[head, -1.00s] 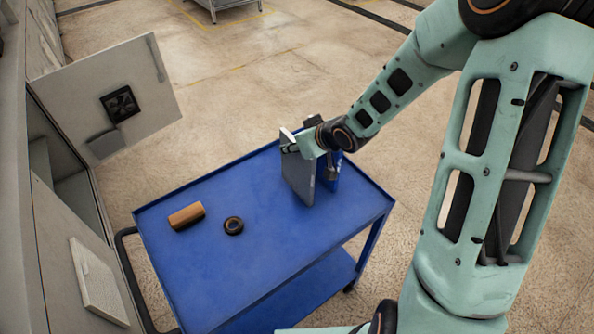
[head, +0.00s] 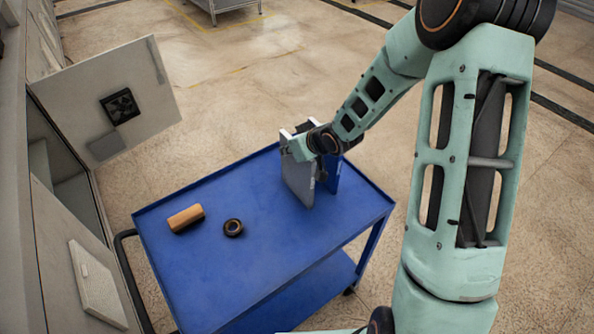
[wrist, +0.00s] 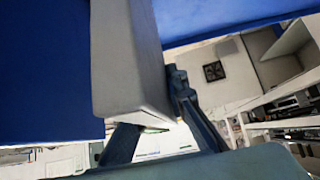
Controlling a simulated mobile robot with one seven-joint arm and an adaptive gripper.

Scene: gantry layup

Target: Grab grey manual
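The grey manual (head: 298,180) stands upright near the back right of the blue cart top. My gripper (head: 298,147) is at its upper end, with the fingers on either side of it. In the wrist view the grey manual (wrist: 130,60) fills the upper middle between my fingers (wrist: 155,120). The right finger lies against its side; the left finger's tip is hidden behind it. The gripper looks shut on the manual. Whether the manual's lower edge touches the cart is hard to tell.
A blue manual (head: 333,178) stands just right of the grey one. On the blue cart (head: 230,275) an orange-brown cylinder (head: 186,217) and a dark ring (head: 233,228) lie to the left. An open cabinet door (head: 140,85) is at the left. The cart's front is clear.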

